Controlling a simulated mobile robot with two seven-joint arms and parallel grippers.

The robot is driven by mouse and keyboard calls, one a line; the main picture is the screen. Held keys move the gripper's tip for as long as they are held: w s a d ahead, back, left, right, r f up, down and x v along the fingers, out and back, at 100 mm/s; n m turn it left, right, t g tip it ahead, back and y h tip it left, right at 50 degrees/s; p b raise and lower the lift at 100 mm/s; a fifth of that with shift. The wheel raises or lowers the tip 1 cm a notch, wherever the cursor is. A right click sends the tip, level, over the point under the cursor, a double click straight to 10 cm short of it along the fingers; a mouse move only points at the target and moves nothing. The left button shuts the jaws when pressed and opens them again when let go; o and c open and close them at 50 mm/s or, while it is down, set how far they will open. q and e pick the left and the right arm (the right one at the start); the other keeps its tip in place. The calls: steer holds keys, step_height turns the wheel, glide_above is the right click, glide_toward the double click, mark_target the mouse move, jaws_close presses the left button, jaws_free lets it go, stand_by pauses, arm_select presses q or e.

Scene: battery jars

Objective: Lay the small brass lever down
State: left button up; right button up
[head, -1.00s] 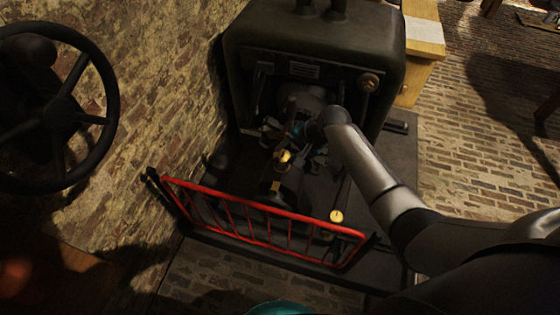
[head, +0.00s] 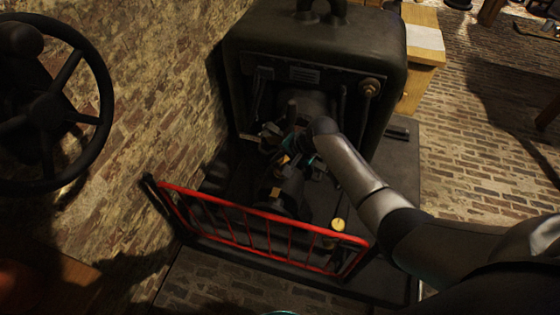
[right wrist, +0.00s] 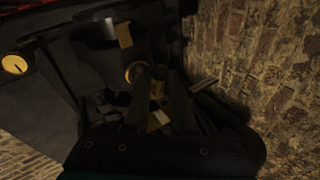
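A black machine (head: 325,50) stands against the brick wall, with dark fittings low on its front. A small brass-coloured piece (head: 280,160), probably the lever, sits on top of a dark fitting (head: 285,192) behind the red railing. My right gripper (head: 290,148) is at or just above this piece, partly hidden by my wrist and deep in shadow. In the right wrist view, dark finger-like shapes (right wrist: 160,95) stand near a brass ring (right wrist: 133,72) and a brass block (right wrist: 124,35). Whether they touch or grip anything is too dark to tell. My left gripper is not in view.
A red railing (head: 265,240) crosses the front of the machine's dark base. A round brass disc (head: 338,224) lies near its right end. A black handwheel (head: 50,110) is at the left wall.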

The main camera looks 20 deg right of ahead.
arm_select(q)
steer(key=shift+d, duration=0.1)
arm_select(e)
jaws_close()
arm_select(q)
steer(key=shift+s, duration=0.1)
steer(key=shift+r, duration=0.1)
arm_select(e)
steer(key=shift+s+a+f+t+p, duration=0.1)
steer(key=shift+s+t+p, duration=0.15)
steer(key=shift+p, duration=0.45)
steer(key=shift+s+a+f+n+t+h+p, duration=0.1)
steer(key=shift+f+n+t+h+p, duration=0.1)
steer(key=shift+f+t+h+p, duration=0.25)
steer(key=shift+s+a+f+n+t+h+p, duration=0.1)
steer(key=shift+f+n+t+h+p, duration=0.15)
steer(key=shift+t+h+p, duration=0.25)
steer(key=shift+f+t, duration=0.15)
steer(key=shift+t, duration=0.25)
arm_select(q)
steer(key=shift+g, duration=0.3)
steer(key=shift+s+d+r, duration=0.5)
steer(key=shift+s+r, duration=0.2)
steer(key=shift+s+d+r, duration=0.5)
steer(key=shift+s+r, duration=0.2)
arm_select(e)
steer(key=shift+f+n+t+h, duration=0.25)
steer(key=shift+t, duration=0.25)
